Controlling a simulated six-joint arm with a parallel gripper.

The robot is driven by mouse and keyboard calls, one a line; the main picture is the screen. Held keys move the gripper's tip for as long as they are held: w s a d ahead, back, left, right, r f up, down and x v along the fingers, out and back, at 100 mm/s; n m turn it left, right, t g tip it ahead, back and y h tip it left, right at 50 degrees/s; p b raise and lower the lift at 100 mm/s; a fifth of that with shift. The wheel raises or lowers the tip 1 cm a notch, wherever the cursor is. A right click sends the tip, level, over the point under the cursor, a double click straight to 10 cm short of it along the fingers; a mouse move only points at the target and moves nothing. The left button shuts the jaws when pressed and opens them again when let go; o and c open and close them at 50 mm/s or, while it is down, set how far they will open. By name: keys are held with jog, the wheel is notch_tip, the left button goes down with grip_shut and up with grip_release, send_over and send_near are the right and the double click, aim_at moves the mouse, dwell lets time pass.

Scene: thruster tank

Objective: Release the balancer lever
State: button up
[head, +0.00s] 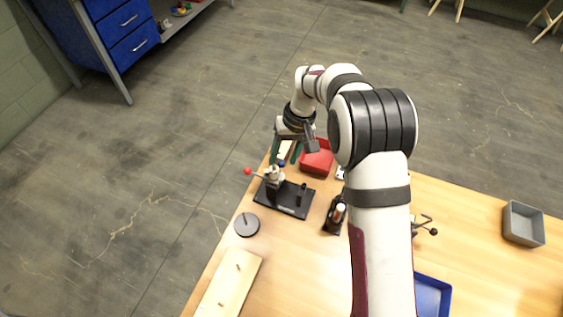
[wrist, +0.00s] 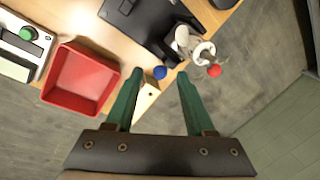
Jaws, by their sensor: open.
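The balancer stands near the table's far left corner: a black base plate (head: 290,200) bears a pale metal body (head: 274,176). Its lever ends in a red knob (head: 248,171) that points left, out towards the table edge. In the wrist view the metal body (wrist: 186,42) and the red knob (wrist: 214,70) lie beyond and right of my right fingertip. My gripper (head: 286,159) is open, its two green fingers spread and empty. It is just behind the balancer in the head view. In the wrist view a blue knob (wrist: 160,72) shows between the fingertips (wrist: 160,77).
A red tray (head: 317,160) stands right of my gripper. A pale board (wrist: 147,97) lies under the fingers. A grey disc (head: 247,225) and a wooden board (head: 229,284) lie nearer. A black stand (head: 335,215), a blue tray (head: 432,297) and a grey bin (head: 523,223) are farther right.

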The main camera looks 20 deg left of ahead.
aim_at(282, 161)
jog(key=shift+x, duration=1.65)
grip_shut()
